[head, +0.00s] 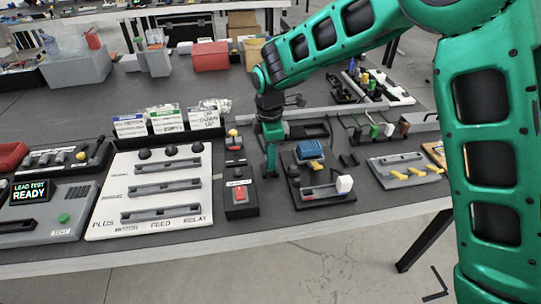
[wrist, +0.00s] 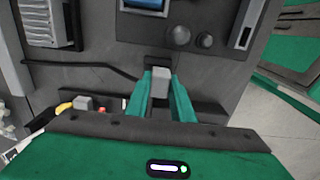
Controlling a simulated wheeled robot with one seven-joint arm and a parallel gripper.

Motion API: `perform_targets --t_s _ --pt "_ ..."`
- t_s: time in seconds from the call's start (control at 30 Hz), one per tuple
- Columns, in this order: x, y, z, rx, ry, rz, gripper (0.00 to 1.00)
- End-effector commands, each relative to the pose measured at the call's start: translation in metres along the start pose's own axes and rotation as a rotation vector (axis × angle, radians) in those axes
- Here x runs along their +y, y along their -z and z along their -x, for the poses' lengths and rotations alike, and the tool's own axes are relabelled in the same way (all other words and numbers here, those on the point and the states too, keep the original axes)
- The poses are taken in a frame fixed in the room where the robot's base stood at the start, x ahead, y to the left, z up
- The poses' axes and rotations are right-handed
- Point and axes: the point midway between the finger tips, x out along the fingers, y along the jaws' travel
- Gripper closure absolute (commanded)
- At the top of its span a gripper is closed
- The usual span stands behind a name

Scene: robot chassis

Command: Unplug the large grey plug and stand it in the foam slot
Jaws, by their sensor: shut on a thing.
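My gripper (head: 270,172) points down at the bench, between the black switch box and the black board with the blue part. In the wrist view its two green fingers (wrist: 160,98) are closed on a light grey block, which appears to be the large grey plug (wrist: 159,85). Only its end shows; the rest is hidden by the fingers. In the head view the plug is too small to make out. I cannot tell whether it is in a socket or clear of it. A dark tray with a recess (head: 318,130) lies behind the gripper; I cannot tell whether it is the foam slot.
The black switch box (head: 235,202) stands left of the gripper. The blue part (head: 309,150) and a white-tipped lever (head: 344,184) are close on the right. Farther right are small corded plugs (head: 388,130) and a grey plate with yellow levers (head: 382,176). Labelled cards (head: 165,118) stand behind.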

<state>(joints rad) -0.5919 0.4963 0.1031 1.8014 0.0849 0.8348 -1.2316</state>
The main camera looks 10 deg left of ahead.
Motion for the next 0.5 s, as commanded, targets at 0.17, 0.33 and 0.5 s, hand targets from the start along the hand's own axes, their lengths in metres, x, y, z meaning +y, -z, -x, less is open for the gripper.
perform_targets --t_s 0.17,0.33,0.5 --pt "-0.0002 -0.0001 -0.0041 0.0 0.001 0.0 1.0" --pt "-0.0002 0.0 -0.0077 0.0 0.0 0.0 1.0" --pt "0.0 0.0001 -0.0111 0.0 0.0 0.0 1.0"
